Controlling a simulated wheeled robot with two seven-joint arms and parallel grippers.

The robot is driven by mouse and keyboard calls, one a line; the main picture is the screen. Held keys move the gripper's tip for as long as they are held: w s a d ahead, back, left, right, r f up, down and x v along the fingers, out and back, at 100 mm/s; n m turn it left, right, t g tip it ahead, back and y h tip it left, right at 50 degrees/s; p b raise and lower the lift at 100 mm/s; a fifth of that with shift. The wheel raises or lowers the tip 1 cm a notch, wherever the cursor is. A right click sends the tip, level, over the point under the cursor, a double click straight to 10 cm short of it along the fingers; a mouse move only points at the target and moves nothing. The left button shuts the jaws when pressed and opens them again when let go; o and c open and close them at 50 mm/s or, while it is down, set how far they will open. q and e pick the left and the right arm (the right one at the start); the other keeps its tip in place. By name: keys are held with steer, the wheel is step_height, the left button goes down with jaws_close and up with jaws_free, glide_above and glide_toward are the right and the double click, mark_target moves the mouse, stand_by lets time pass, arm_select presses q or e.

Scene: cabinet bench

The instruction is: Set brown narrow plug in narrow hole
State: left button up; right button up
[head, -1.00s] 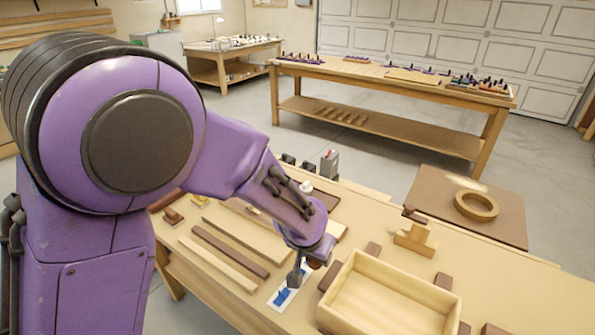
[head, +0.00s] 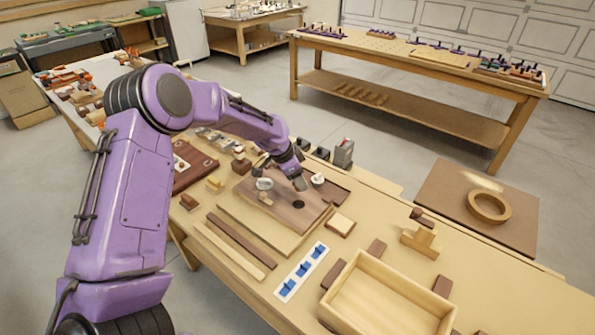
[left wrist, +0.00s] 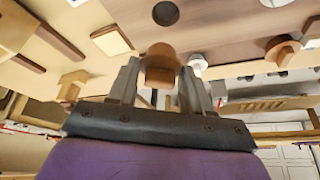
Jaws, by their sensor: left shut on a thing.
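My left gripper (head: 300,184) is above the brown board (head: 283,212) on the bench. In the left wrist view its two fingers (left wrist: 160,88) are shut on a brown plug (left wrist: 161,66), which sticks out past the fingertips. A round dark hole (head: 298,204) shows in the board just below the gripper, and it also shows in the left wrist view (left wrist: 165,13), apart from the plug. I cannot tell whether it is the narrow one. My right gripper is not in view.
A white strip with blue pieces (head: 302,271) lies in front of the board. An open wooden box (head: 386,300) stands to its right. A small light block (head: 341,223) lies beside the board, and a grey upright device (head: 343,153) stands behind it.

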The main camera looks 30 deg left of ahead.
mark_target(296, 189)
arm_select(q)
steer(key=shift+a+f, duration=0.1)
steer(key=shift+a, duration=0.05)
steer(key=shift+f+b, duration=0.6)
steer(key=shift+b, duration=0.15)
step_height(296, 189, down, 3)
steer(key=b, duration=0.3)
steer(key=shift+f+b, duration=0.5)
steer(key=shift+f, duration=0.55)
steer(key=shift+s+r+p, duration=0.1)
steer(key=shift+s+p, duration=0.05)
steer(key=shift+p, duration=0.4)
steer(key=shift+f+b, duration=0.65)
steer(key=shift+f, duration=0.45)
stand_by(0.4)
steer(key=o, duration=1.3)
